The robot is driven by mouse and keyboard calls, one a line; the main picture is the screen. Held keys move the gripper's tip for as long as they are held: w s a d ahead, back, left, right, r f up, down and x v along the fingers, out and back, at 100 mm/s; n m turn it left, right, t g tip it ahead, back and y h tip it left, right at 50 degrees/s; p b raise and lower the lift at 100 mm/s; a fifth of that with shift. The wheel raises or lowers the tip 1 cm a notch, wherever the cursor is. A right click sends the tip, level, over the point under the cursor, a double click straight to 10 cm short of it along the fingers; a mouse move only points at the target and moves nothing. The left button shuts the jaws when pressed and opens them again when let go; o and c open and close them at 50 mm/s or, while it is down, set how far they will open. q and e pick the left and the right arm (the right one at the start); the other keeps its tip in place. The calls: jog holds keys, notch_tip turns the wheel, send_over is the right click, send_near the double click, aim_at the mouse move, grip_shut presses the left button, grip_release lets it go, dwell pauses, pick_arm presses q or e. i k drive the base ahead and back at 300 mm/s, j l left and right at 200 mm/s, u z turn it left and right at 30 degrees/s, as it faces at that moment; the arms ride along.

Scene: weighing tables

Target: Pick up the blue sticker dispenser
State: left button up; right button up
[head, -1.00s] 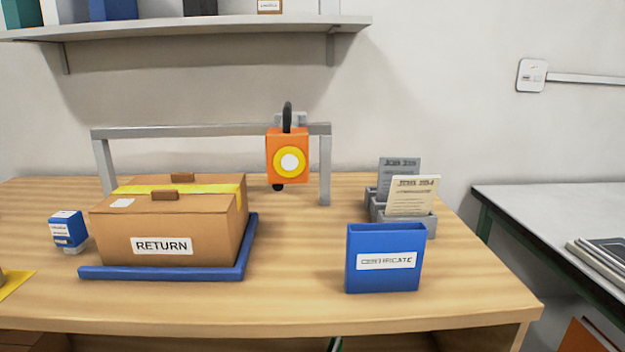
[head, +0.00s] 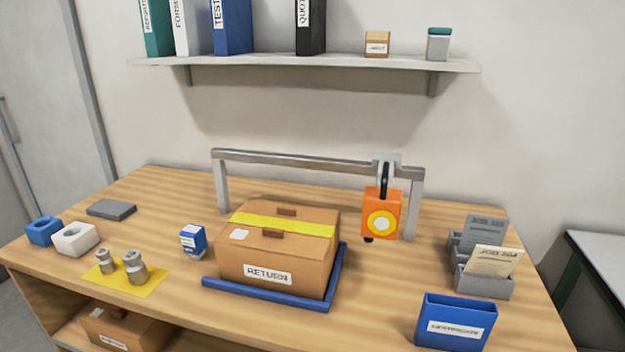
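A small blue box with white printed labels and a pale foot (head: 193,239), which looks like the blue sticker dispenser, stands upright on the wooden table (head: 175,290). It is just left of the brown RETURN carton (head: 245,262) and apart from it. Neither of my grippers is in view.
Metal weights (head: 136,268) stand on a yellow mat (head: 155,281) left of the dispenser. Blue (head: 43,231) and white (head: 75,239) hollow blocks lie farther left.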

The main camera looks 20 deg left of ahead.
aim_at(193, 237)
jog(key=u, duration=1.25)
